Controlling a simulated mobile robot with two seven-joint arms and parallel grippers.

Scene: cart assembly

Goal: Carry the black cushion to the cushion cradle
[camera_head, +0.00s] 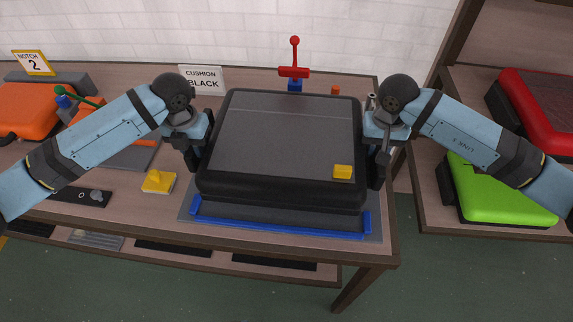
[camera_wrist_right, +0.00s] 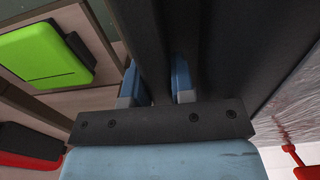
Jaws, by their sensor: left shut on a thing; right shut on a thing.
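The black cushion (camera_head: 280,140) is a wide dark slab with a small yellow block (camera_head: 343,172) on its front right corner. My left gripper (camera_head: 197,150) is shut on its left side. My right gripper (camera_head: 378,160) is shut on its right side; in the right wrist view, the fingers (camera_wrist_right: 157,92) close around a dark part of it. Below the cushion, a blue-edged frame (camera_head: 280,222) on a grey mat shows along the front and looks like the cushion cradle. The cushion hides most of it. I cannot tell whether they touch.
A "CUSHION BLACK" sign (camera_head: 202,79) and a red-topped post (camera_head: 294,72) stand behind. An orange cushion (camera_head: 30,108) and yellow piece (camera_head: 159,182) are at left. Green (camera_head: 500,192) and red (camera_head: 540,108) cushions lie on the right shelves.

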